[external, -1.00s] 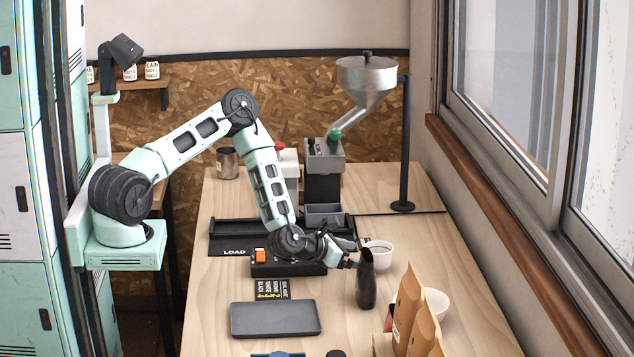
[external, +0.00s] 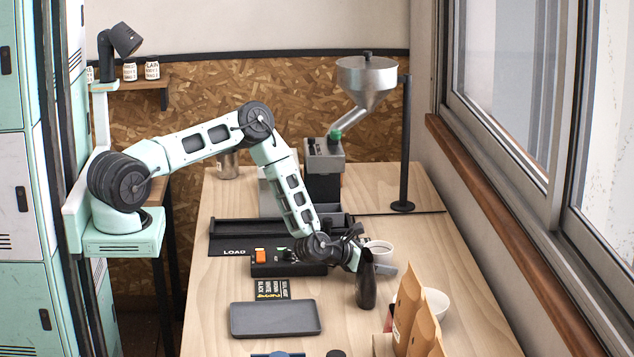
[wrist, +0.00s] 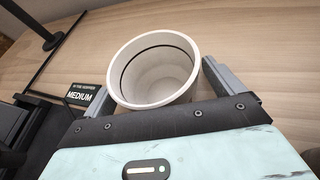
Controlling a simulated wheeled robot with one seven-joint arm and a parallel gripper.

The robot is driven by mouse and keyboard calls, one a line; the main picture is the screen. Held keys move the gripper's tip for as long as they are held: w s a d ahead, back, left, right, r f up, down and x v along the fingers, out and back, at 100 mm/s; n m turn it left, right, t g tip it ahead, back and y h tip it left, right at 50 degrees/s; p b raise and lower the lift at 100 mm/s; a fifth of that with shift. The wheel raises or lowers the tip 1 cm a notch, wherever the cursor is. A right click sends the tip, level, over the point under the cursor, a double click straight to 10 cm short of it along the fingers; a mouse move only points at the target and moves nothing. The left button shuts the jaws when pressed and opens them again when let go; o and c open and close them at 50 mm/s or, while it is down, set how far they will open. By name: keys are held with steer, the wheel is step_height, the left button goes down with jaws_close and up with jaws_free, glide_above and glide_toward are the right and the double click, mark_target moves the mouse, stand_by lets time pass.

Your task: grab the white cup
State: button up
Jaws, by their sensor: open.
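The dark vase (external: 366,290) stands close in front of my gripper. Paper bags (external: 408,310) and a white bowl (external: 436,302) are nearer the front right. A grey tray (external: 275,319) lies at front left. A black stand pole (external: 404,150) rises behind the cup.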

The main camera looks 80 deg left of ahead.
steer(key=c, duration=1.2)
steer(key=shift+o, duration=0.2)
steer(key=shift+r, duration=0.15)
